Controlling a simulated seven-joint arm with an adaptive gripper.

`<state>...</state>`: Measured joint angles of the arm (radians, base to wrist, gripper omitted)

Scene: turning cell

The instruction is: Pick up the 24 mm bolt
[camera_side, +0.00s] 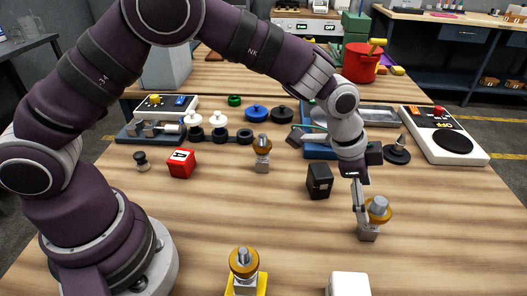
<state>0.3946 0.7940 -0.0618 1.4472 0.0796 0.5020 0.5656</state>
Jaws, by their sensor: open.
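Three grey bolt-like pieces with amber collars stand on the wooden table. One bolt (379,205) is at the right on a grey block, one bolt (263,143) is farther back near the middle, and one bolt (243,258) is at the front on a yellow base. No size marking is readable, so I cannot tell which is the 24 mm bolt. My gripper (361,209) is open and points down right at the left side of the right-hand bolt. Its fingers overlap that bolt's left edge in the picture; contact cannot be told.
A black box (319,181) stands just left of my gripper. A red cube (181,163) and a small dark knob (142,161) lie farther left. A white block (348,286) is at the front edge. A blue tray (320,151) and a white device (444,134) are behind.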

